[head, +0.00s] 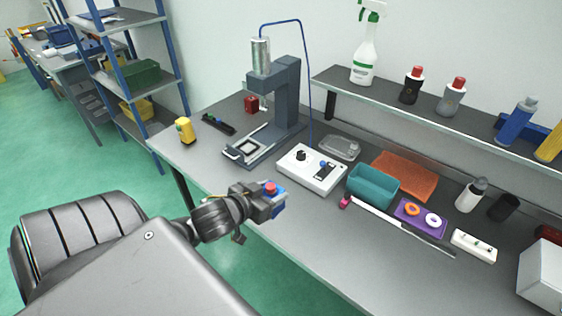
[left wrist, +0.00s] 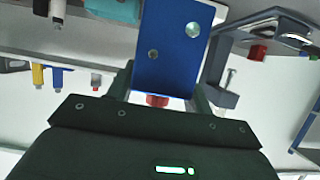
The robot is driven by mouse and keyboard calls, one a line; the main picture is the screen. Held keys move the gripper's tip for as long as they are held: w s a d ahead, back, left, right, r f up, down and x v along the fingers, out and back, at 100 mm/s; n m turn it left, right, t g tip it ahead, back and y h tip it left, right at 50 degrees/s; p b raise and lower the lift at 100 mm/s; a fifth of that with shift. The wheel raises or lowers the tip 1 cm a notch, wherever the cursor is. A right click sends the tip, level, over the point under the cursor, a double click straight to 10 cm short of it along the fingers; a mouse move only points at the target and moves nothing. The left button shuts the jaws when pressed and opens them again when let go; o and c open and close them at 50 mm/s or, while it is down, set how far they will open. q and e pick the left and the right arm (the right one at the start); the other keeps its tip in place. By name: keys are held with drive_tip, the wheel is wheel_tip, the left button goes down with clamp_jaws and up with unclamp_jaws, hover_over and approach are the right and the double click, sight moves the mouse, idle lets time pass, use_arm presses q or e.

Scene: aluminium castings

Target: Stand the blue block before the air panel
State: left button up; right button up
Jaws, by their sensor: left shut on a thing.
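The blue block (head: 280,199) has a red knob on top in the head view. My left gripper (head: 268,201) is shut on it and holds it near the front edge of the bench. In the left wrist view the blue block (left wrist: 178,45) fills the space between the fingers, showing a blue face with two round metal spots and a red part at its end. The white panel box (head: 312,170), which looks like the air panel, has a black knob and a blue button. It stands on the bench beyond the block, apart from it. My right gripper is not in view.
A grey press (head: 287,95) stands behind the panel at left. The bench strip (head: 305,220) in front of the panel looks clear.

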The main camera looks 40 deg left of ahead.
use_arm(q)
drive_tip(key=w+a+f+b, duration=0.3)
drive_tip(key=w+f+b, duration=0.6)
drive_tip(key=w+b, duration=0.3)
drive_tip(key=shift+w+a+b, duration=0.35)
drive_tip(key=shift+w+b, duration=0.05)
drive_tip(key=shift+b, duration=0.85)
drive_tip(key=f+b, duration=0.2)
drive_tip(key=f, duration=0.1)
drive_tip(key=shift+w+f+b, duration=0.2)
drive_tip(key=shift+w+b, duration=0.1)
drive_tip(key=shift+w, duration=0.05)
drive_tip(key=shift+a+f, duration=0.1)
drive_tip(key=shift+f, duration=0.15)
drive_tip(key=shift+f, duration=0.2)
drive_tip(key=o, duration=1.1)
drive_tip(key=shift+o, duration=0.3)
